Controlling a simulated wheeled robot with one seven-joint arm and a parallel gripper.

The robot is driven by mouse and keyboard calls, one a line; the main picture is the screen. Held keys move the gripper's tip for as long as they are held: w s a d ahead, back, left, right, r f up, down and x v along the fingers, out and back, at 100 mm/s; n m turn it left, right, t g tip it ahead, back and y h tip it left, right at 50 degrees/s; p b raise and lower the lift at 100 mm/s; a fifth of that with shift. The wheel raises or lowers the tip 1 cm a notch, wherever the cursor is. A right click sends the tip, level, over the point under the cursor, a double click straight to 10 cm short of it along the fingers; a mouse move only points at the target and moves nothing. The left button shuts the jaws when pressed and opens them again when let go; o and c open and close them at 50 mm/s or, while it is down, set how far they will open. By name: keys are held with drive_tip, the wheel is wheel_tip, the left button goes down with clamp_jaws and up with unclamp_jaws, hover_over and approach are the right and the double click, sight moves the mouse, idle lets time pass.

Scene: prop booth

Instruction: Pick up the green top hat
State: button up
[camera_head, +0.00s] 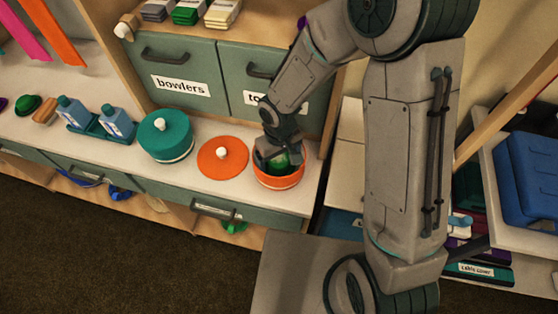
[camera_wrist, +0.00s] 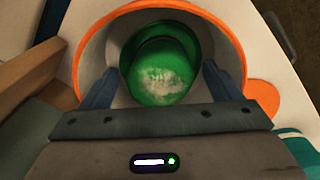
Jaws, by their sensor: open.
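The green top hat (camera_wrist: 160,72) sits inside a round orange box (camera_head: 278,180) that stands open on the counter. In the wrist view its rounded green form has a pale, worn patch on the near face. In the head view only a bit of green (camera_head: 282,160) shows beneath my gripper (camera_head: 277,156). My gripper reaches down into the box mouth from above. In the wrist view my gripper (camera_wrist: 159,88) is open, with one finger on each side of the hat. I cannot tell whether the fingers touch it. The hat's lower part is hidden.
The orange lid (camera_head: 223,155) lies left of the box. A teal round box (camera_head: 165,136) and blue bottles (camera_head: 115,122) stand further left. A drawer labelled "bowlers" (camera_head: 178,78) is behind. A wooden upright (camera_wrist: 38,78) is close beside the box.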

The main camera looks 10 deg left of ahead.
sight(278, 161)
drive_tip(key=c, duration=1)
drive_tip(key=shift+r, duration=0.1)
drive_tip(key=shift+s+r, duration=0.2)
drive_tip(key=shift+r, duration=0.25)
wheel_tip(278, 161, up, 11)
drive_tip(key=s+a+b, duration=0.1)
drive_tip(key=s+b, duration=0.2)
drive_tip(key=s, duration=1.6)
drive_tip(key=shift+a+f+b, duration=0.3)
drive_tip(key=shift+a, duration=0.05)
